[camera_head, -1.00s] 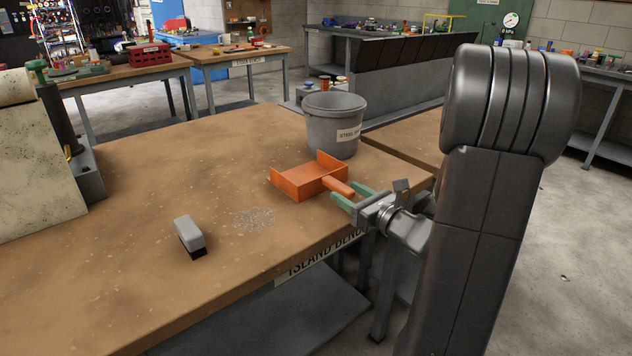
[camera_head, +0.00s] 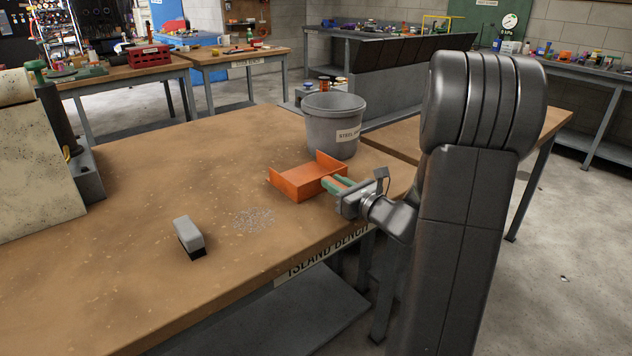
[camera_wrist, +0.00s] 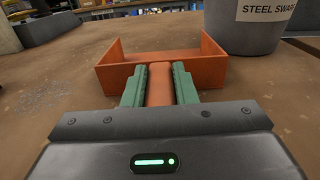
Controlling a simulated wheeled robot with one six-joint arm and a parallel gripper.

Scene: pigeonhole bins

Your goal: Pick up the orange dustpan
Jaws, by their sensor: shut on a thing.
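The part of the handle nearest the palm is hidden. The pan appears to rest on the bench top.
A grey bucket (camera_head: 334,128) labelled for steel swarf stands just behind the dustpan; it also shows in the wrist view (camera_wrist: 243,30). A grey-and-black brush or block (camera_head: 189,236) and a patch of metal shavings (camera_head: 254,220) lie to the left.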

